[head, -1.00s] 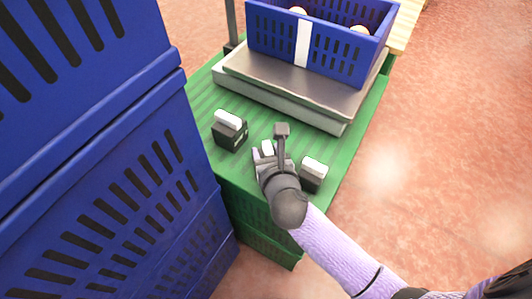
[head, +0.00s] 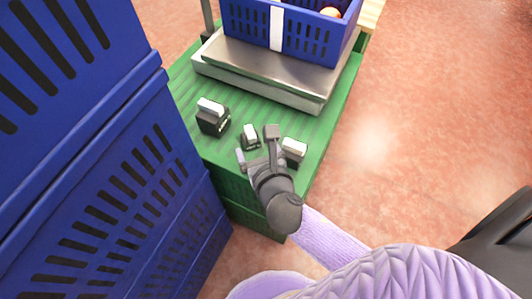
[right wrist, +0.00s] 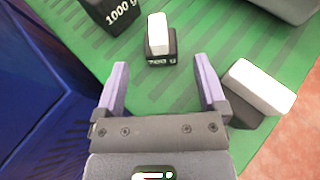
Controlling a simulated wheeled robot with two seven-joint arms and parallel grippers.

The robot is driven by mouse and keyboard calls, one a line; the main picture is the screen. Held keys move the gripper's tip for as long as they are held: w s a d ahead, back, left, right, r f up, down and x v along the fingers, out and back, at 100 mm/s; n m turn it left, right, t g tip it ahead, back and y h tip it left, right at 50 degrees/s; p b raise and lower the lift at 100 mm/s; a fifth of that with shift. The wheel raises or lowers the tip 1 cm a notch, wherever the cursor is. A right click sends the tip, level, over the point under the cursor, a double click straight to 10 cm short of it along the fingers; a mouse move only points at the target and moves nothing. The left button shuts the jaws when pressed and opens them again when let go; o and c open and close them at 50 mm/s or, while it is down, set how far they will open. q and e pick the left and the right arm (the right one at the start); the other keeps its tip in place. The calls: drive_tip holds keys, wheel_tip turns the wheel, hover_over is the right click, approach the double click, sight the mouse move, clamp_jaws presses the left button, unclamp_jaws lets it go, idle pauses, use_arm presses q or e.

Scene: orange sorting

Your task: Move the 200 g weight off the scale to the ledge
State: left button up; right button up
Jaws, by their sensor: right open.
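A small dark weight with a white top (head: 250,134) stands upright on the green slatted ledge, in front of the scale. It also shows in the right wrist view (right wrist: 158,42), where its label is only partly legible, ending in "00 g". I cannot confirm that it is the 200 g one. My right gripper (head: 257,147) is open and empty. In the right wrist view its fingers (right wrist: 161,64) point at the small weight, which sits just beyond and between the tips. The scale (head: 265,68) carries a blue crate and no visible weight. My left gripper is out of view.
A larger 1000 g weight (head: 212,118) stands left of the small one. Another weight (head: 293,148) stands close to the right finger. The blue crate (head: 330,40) on the scale holds round fruit. Tall stacked blue crates (head: 100,180) wall off the left. Floor is clear at right.

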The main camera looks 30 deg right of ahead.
drive_tip(key=p+v, duration=0.2)
drive_tip(key=v, duration=0.3)
drive_tip(key=shift+s+r, duration=0.15)
drive_tip(key=shift+s, duration=0.1)
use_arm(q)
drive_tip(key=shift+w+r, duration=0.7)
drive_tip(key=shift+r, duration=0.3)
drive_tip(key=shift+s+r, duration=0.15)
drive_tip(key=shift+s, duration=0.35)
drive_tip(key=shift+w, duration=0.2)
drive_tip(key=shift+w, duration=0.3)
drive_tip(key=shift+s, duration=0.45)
